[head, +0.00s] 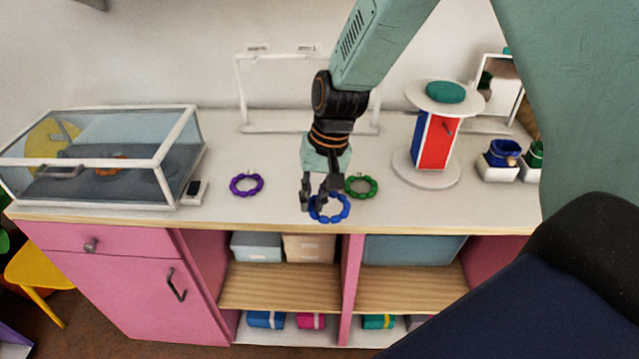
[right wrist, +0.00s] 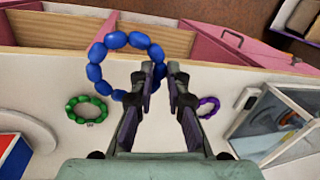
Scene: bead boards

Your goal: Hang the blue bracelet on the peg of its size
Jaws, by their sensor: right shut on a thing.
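The blue bracelet (head: 346,208), a ring of beads, is near the front edge of the counter in the head view. My right gripper (head: 313,206) is shut on its left side. In the right wrist view the blue bracelet (right wrist: 97,54) stands out to the left of the fingers, with its near beads between the fingertips of my right gripper (right wrist: 157,76). A white frame (head: 240,85) stands at the back wall, partly behind my arm; I cannot make out pegs or their sizes on it. My left gripper is not in view.
A purple bracelet (head: 247,185) and a green bracelet (head: 361,186) lie on the counter (head: 270,211). A glass case (head: 100,155) stands left. A red and blue stand (head: 438,140) with round white plates and small pots (head: 503,152) are right. Open shelves lie below the front edge.

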